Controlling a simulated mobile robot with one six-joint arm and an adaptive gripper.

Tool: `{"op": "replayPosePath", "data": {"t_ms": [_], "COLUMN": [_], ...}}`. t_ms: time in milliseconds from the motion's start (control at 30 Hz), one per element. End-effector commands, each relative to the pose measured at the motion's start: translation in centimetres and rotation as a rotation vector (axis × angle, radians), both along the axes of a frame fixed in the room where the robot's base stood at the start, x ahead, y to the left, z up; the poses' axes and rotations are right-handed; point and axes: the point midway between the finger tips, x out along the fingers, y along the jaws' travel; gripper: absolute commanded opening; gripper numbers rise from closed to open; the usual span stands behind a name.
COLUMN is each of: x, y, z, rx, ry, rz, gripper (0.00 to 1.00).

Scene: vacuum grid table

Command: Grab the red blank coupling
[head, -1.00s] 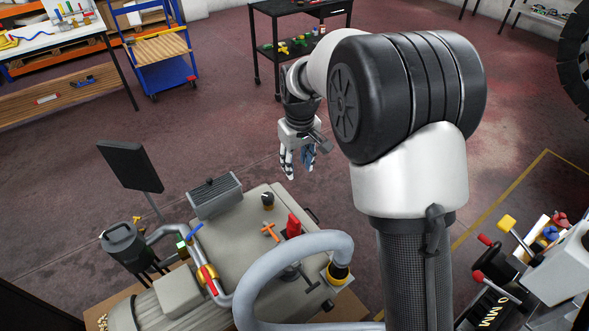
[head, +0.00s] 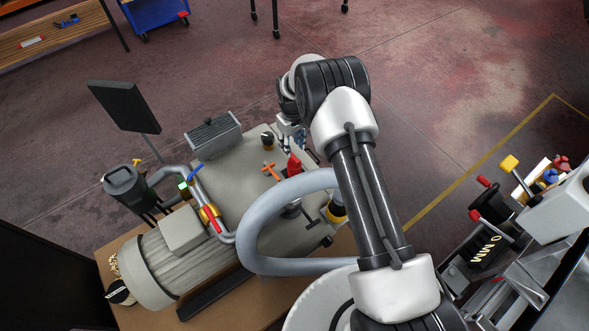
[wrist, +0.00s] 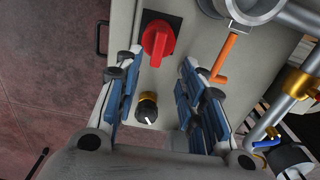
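A red knob-like piece (head: 293,166) with a raised ridge sits on a black square plate on top of the grey machine. It also shows in the wrist view (wrist: 158,40), upper middle, just beyond and between my fingertips. A second red part (head: 212,219) sits on the pipe beside a yellow piece. I cannot tell for certain which is the blank coupling. My gripper (wrist: 160,60) is open and empty, with its blue-padded fingers apart. In the head view my gripper (head: 289,131) is over the machine's far edge, partly hidden by my arm.
A black knob with a brass ring (wrist: 147,107) lies between my fingers in the wrist view. An orange T-handle (wrist: 224,58) stands right of the right finger. A thick grey hose (head: 262,220) loops beside my arm. A black panel on a post (head: 124,105) stands at left.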

Motion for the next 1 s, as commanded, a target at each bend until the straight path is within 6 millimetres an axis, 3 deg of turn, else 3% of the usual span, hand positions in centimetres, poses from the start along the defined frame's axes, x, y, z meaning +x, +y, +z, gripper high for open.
{"op": "replayPosePath", "data": {"t_ms": [100, 367, 700, 1000], "x": [0.0, 0.0, -0.4, -0.3], "y": [0.0, -0.1, -0.6, -0.6], "z": [-2.1, -3.4, -8.0, -8.1], "rx": [0.001, 0.001, 0.000, 0.000], "ry": [-0.001, -0.001, 0.000, -0.002], "rz": [0.000, -0.001, 0.000, 0.000], "gripper": [0.37, 0.37, 0.37, 0.33]}}
